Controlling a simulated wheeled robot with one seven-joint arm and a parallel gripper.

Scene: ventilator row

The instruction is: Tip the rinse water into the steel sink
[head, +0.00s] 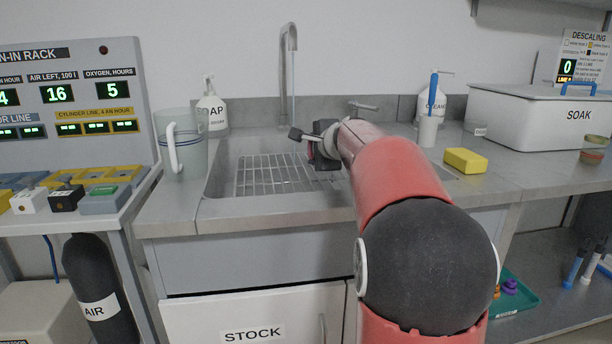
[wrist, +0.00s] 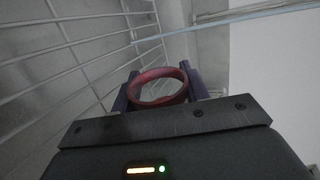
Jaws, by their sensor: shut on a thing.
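My gripper (wrist: 158,84) is shut on a dull red, round, ring-like thing (wrist: 160,102), seen between its two purple fingers in the wrist view. The ring's opening shows grey inside; I cannot tell if it is a cup or whether it holds water. In the head view my gripper (head: 318,146) is over the steel sink (head: 222,172), towards its back right; the held thing is mostly hidden there. The wire rack (head: 268,178) lies in the sink and also shows in the wrist view (wrist: 60,60). A thin pale line, perhaps running water, hangs below the tap (head: 290,42).
A clear jug (head: 190,150) with a white handle stands left of the sink. Behind are a soap bottle (head: 211,108) and another pump bottle. To the right are a cup with a blue brush (head: 428,130), a yellow sponge (head: 465,160), the SOAK box (head: 540,118) and stacked rings (head: 594,150).

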